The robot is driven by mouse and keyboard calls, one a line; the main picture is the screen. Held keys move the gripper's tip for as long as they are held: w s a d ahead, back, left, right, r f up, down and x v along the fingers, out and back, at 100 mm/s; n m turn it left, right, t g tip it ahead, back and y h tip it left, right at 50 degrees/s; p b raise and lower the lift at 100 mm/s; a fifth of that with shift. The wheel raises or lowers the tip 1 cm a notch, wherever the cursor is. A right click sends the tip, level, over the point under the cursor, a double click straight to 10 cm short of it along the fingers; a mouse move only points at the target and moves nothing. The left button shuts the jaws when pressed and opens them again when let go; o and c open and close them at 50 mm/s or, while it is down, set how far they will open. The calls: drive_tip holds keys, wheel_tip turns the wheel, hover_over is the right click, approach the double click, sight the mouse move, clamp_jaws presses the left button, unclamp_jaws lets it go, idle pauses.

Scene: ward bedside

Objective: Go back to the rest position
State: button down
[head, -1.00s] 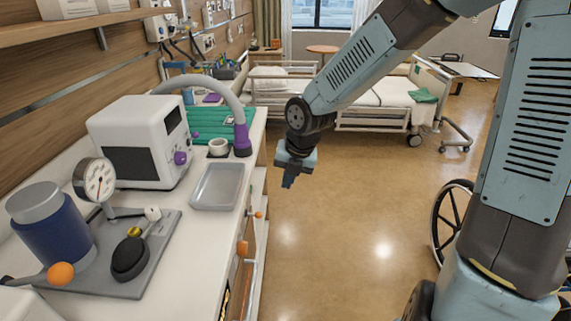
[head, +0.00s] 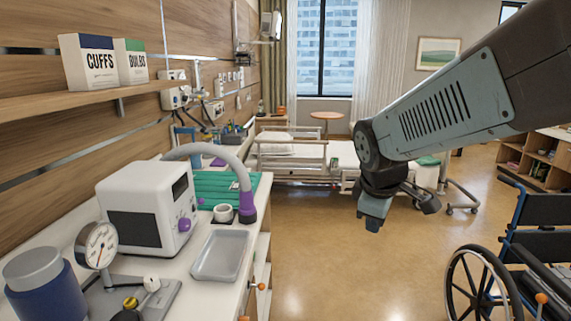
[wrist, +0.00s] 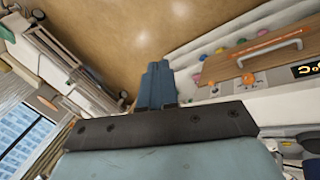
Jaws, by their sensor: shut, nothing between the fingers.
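My gripper (head: 374,217) hangs at the end of my arm over open floor, to the right of the counter (head: 206,296) in the head view. Its fingers point down and are shut with nothing between them. In the wrist view the closed blue fingers (wrist: 157,88) stand together above the dark mount, with the tan floor beyond them. My gripper touches nothing that I can see.
The counter bears a grey tray (head: 221,255), a white monitor (head: 148,211) and a pressure gauge (head: 97,245). A bed (head: 290,160) stands behind my gripper. A wheelchair (head: 535,245) is at the right. The floor (head: 350,285) between counter and wheelchair is clear.

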drive_tip(key=s+d+r+m, duration=0.2)
drive_tip(key=s+m, duration=0.2)
drive_tip(key=m, duration=0.1)
drive_tip(key=s+d+r+m+t+y, duration=0.1)
drive_tip(key=s+d+r+m, duration=0.2)
drive_tip(key=s+m, duration=0.2)
drive_tip(key=shift+d+r+m+y, duration=0.25)
drive_tip(key=shift+r+m+y, duration=0.1)
drive_tip(key=shift+m, duration=0.45)
drive_tip(key=shift+s, duration=0.15)
